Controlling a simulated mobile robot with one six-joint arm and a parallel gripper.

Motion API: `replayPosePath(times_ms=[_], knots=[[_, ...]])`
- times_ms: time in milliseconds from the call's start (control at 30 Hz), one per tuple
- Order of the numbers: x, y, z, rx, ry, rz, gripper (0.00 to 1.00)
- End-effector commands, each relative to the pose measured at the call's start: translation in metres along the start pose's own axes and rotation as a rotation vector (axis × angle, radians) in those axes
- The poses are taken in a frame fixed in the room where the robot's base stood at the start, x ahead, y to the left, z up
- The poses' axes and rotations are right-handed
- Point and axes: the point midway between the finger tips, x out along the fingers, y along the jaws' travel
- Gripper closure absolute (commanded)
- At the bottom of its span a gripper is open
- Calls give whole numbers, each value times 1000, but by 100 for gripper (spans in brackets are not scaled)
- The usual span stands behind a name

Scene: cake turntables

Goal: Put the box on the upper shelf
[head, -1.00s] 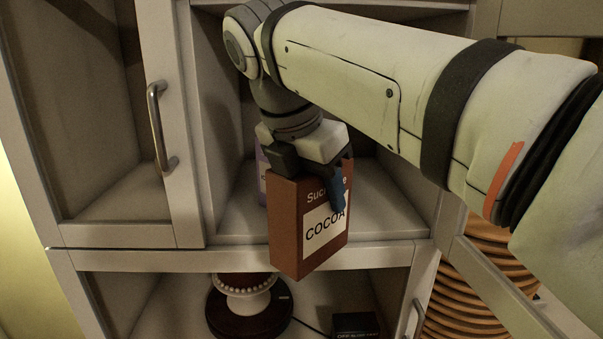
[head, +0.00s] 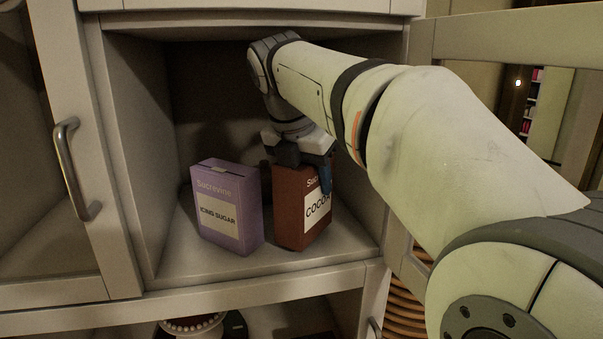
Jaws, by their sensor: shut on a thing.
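A brown cocoa box (head: 301,222) is upright inside the upper compartment, to the right of a purple icing sugar box. My gripper (head: 303,163) is shut on the top of the cocoa box, with a dark finger on the left and a blue one on the right. The upper shelf (head: 310,262) is the pale floor of the open compartment. The box's bottom edge appears at or very near this floor; I cannot tell if it touches.
The purple icing sugar box (head: 228,207) stands on the shelf at the left, with a narrow gap to the cocoa box. A closed glass door with a handle (head: 76,168) is at the left. An open door frame (head: 520,32) is at the right. A cake stand (head: 192,326) shows below.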

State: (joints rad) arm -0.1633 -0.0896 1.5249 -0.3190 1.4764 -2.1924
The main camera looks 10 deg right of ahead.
Motion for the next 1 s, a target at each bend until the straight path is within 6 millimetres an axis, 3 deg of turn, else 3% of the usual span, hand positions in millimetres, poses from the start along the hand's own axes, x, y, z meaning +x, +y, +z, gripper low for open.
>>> replayPosePath(times_ms=[167, 367, 467, 800, 833, 1000], knots=[[4, 0, 12, 2, -1, 0, 84], [17, 0, 42, 2, 1, -1, 84], [29, 0, 33, -2, 1, 1, 84], [32, 0, 31, -1, -1, 2, 84], [32, 0, 31, -2, 0, 2, 48], [32, 0, 31, -2, 0, 2, 34]])
